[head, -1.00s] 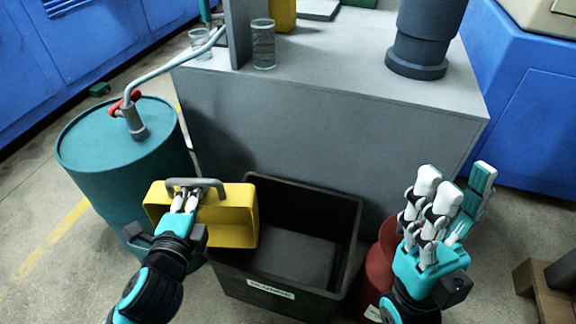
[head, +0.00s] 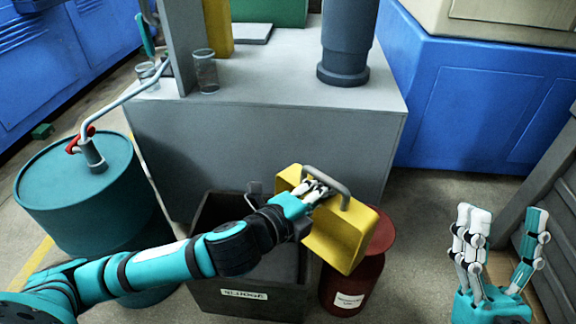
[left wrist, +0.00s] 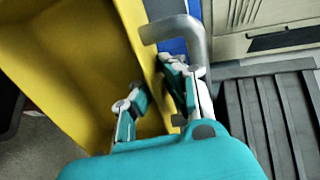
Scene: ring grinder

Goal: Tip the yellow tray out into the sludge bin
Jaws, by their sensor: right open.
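The tray is above the right edge of the sludge bin and partly over the red can. In the left wrist view, the tray (left wrist: 75,60) fills the left side, with my fingers (left wrist: 160,100) by its wall and handle. I cannot tell whether anything is inside it. The dark sludge bin (head: 238,298), labelled SLUDGE, stands on the floor, partly hidden by my left arm. My right gripper (head: 502,240) is open and empty at the lower right.
A red can (head: 352,282) with a white label stands right beside the bin. A teal drum (head: 75,190) with a pump pipe stands at the left. The grey machine block (head: 260,150) is behind the bin, with glass jars (head: 205,72) on top.

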